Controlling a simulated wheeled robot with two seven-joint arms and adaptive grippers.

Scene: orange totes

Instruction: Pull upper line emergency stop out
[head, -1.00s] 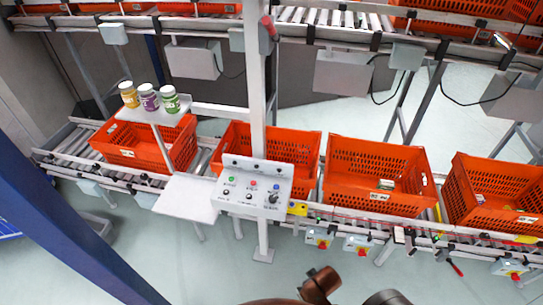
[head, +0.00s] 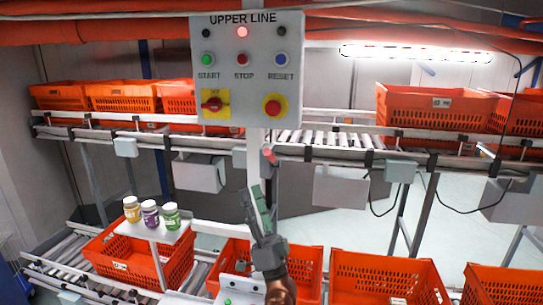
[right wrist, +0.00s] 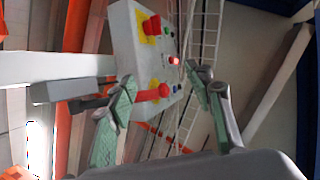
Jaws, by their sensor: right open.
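The upper line panel (head: 223,62) is a grey box at the top of the head view. Its emergency stop (head: 273,107) is a red mushroom button on a yellow plate at the lower right. In the right wrist view, the panel (right wrist: 130,62) is turned sideways, and the emergency stop (right wrist: 152,93) shows between the finger lines, beyond the fingertips. My right gripper (head: 252,190) is below the panel, fingers pointing up, apart from the button. It is open and empty in the right wrist view (right wrist: 166,82). My left gripper is not in view.
A red lamp (head: 242,32) is lit on the panel. A red selector (head: 211,103) sits left of the emergency stop. The post (head: 255,150) stands under the panel. A shelf with several jars (head: 150,213) is left of my arm. Orange totes (head: 432,108) line both conveyors.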

